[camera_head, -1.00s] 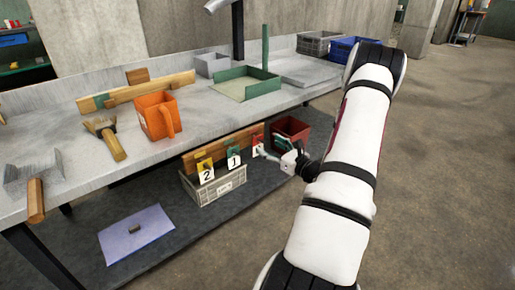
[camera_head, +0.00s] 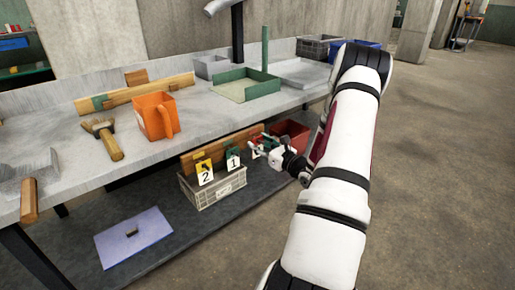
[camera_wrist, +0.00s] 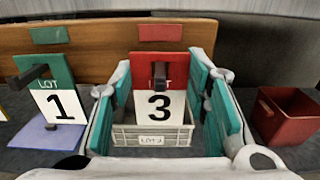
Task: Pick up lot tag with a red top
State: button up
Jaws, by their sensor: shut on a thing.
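The lot tag with a red top (camera_wrist: 160,106) has a white face with a black 3. In the wrist view it hangs upright at a dark peg on the wooden board (camera_wrist: 90,60). My gripper (camera_wrist: 164,110) is shut on this tag, with a teal-padded finger at each side of it. In the head view my gripper (camera_head: 262,148) is at the board's right end and mostly hides this tag. The green-topped tag 1 (camera_wrist: 60,105) hangs to the left. The yellow-topped tag 2 (camera_head: 205,174) hangs further left.
A grey crate (camera_head: 217,190) stands below the tags on the lower shelf. A red bin (camera_wrist: 284,118) is close on the right. The worktop (camera_head: 200,115) is above, with an orange jug (camera_head: 153,117). A bluish mat (camera_head: 120,245) lies on the shelf at left.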

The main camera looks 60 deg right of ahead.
jog(key=shift+r, duration=0.15)
jog(key=shift+r+p, duration=0.15)
jog(key=shift+p, duration=0.25)
jog(key=p+v, duration=0.4)
jog(key=v, duration=1.4)
jog(key=shift+d, duration=0.1)
